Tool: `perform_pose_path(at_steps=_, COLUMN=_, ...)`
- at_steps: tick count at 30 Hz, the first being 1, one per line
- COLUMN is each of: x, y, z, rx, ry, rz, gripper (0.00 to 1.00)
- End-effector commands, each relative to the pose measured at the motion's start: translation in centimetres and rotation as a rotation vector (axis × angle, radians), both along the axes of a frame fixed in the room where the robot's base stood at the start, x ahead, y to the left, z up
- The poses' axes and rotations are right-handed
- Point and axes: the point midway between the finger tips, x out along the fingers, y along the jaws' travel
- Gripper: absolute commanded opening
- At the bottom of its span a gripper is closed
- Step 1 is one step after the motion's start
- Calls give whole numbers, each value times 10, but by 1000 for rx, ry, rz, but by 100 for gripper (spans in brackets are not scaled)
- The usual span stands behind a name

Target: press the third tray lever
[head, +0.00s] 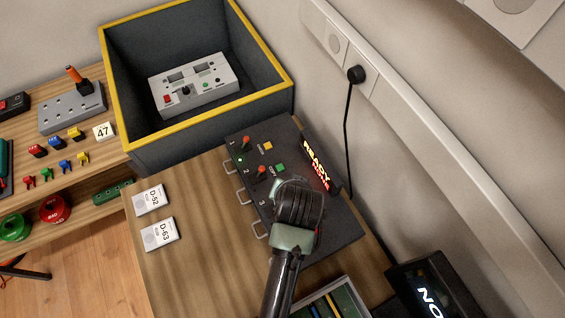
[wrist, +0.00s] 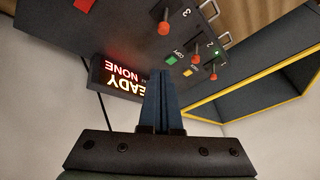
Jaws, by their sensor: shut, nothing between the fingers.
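The dark tray unit (head: 335,232) lies on the wooden table, with numbered red-tipped levers and metal handles along one side. In the head view, levers 1 (head: 245,141) and 2 (head: 262,170) show, while my gripper (head: 298,200) covers the area beside the number 3. In the wrist view, the third lever (wrist: 164,27) stands up beside the number 3, beyond and slightly left of my fingertips (wrist: 168,75). The second lever (wrist: 195,59) and first lever (wrist: 213,75) are to the right. My fingers are shut and empty; no contact with a lever is visible.
A lit display (head: 317,165) reading READY and NONE stands at the unit's back edge. A yellow-rimmed dark bin (head: 125,95) holds a grey device (head: 195,86). Two labelled cards (head: 151,199) lie left on the table. A black cable (head: 347,130) hangs down the wall.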

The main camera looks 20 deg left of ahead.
Motion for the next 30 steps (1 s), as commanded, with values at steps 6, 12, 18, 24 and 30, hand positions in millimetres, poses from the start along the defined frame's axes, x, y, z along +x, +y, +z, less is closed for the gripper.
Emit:
perform_pose_path(at_steps=6, x=4, y=2, z=-5, rx=0, ry=-1, rz=1, gripper=0)
perform_pose_path(at_steps=12, x=15, y=8, z=-28, rx=0, ry=-1, rz=1, gripper=0)
perform_pose_path(at_steps=18, x=29, y=15, z=-55, rx=0, ry=-3, rz=0, gripper=0)
perform_pose_path(at_steps=24, x=41, y=23, z=-82, rx=-1, ry=-3, rz=1, gripper=0)
perform_pose_path(at_steps=30, x=20, y=20, z=-78, rx=0, ry=-2, rz=0, gripper=0)
